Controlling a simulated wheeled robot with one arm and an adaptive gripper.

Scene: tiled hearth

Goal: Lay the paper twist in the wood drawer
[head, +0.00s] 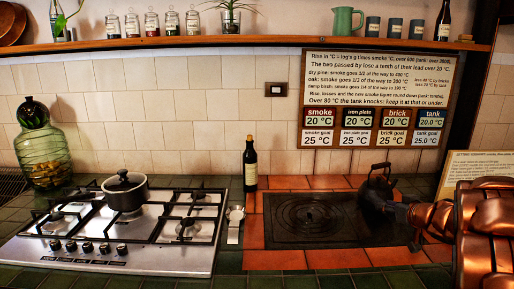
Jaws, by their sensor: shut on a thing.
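My gripper (380,174) is dark and reaches in from the right on my copper-coloured arm, over the right end of the black iron plate (312,218). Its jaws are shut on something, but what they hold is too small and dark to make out. I cannot pick out the paper twist anywhere. The wood drawer is not in view.
A steel gas hob (125,252) with a lidded pot (125,190) fills the left. A dark bottle (250,164) stands between hob and plate. A board (375,98) lists smoke, iron plate and brick at 20 °C, tank at 20.0 °C. A shelf (160,43) runs above.

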